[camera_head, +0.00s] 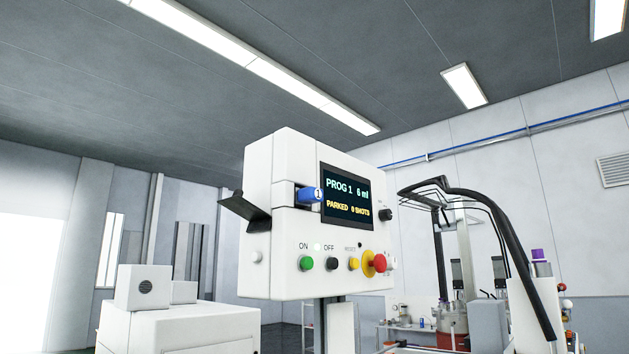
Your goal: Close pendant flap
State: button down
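The white pendant box (285,160) stands near the middle of the view on a dark post. Its dark flap (243,212) sticks out at the lower left of the side opening, tilted outward, so it stands open. A blue piece marked 1 (309,195) sits in the slot beside the screen (346,196). The screen reads PROG 1, 6 ml, PARKED, 0 SHOTS. My gripper does not show in this view.
Below the screen are a green button (306,263), a black button (332,264), a yellow button (353,264) and a red stop knob (379,262). A white machine (180,325) stands at lower left. Black hoses (500,225) and equipment stand at right. Space left of the flap looks clear.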

aim_at(258, 220)
jog(key=z, duration=0.1)
jog(key=i, duration=1)
jog(key=u, duration=0.05)
